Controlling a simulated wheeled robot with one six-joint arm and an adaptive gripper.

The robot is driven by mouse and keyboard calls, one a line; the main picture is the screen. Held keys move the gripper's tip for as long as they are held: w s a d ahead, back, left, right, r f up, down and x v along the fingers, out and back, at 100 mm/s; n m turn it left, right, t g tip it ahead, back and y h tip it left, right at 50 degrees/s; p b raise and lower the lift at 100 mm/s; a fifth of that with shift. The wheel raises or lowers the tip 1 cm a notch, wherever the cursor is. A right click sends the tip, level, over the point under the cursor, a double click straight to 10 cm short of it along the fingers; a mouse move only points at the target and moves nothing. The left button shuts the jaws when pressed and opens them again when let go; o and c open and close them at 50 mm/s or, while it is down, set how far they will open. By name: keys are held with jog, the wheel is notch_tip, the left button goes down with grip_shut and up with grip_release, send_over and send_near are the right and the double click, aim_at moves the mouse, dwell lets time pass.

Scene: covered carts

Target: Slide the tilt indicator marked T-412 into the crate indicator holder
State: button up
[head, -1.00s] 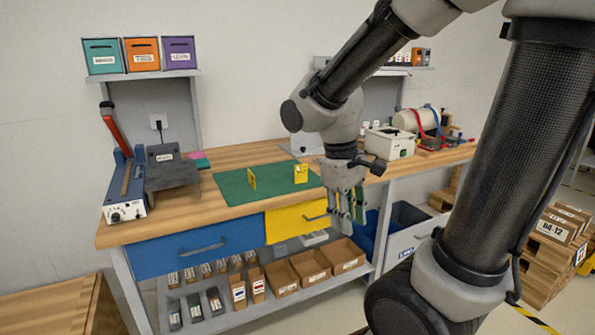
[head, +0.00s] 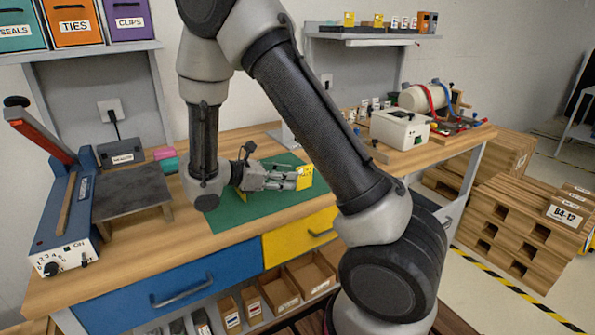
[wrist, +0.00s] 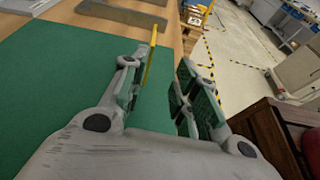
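A thin yellow plate (head: 305,175) stands upright on the green mat (head: 235,213) on the bench; its marking is not readable. My gripper (head: 294,180) lies low over the mat, pointing right, with its fingertips at this plate. In the wrist view my gripper (wrist: 166,66) is open with a clear gap between its green-padded fingers. The yellow plate (wrist: 151,52) shows edge-on there, close to the left finger; I cannot tell whether they touch. A second yellow piece (head: 241,196) is mostly hidden behind my gripper. I cannot make out an indicator holder.
A heat sealer (head: 70,200) with a red lever stands at the bench's left. A white box (head: 400,128) and a tank (head: 425,97) stand at the right. A reddish-brown wooden box (wrist: 275,140) is low at the right in the wrist view. Wooden crates (head: 520,215) are stacked on the floor.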

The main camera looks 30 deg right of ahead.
jog(key=shift+w+r+t, duration=0.3)
jog(key=shift+w+r, duration=0.05)
jog(key=shift+w, duration=0.3)
jog(key=shift+d+r+n+h, duration=0.2)
jog(key=shift+n+h, duration=0.1)
jog(key=shift+n, duration=0.1)
send_over(304, 188)
notch_tip(304, 188, down, 2)
jog(key=shift+w+d+f, duration=0.1)
jog(key=shift+w+f, duration=0.05)
jog(key=shift+f, duration=0.05)
jog(key=shift+c, duration=0.5)
grip_shut()
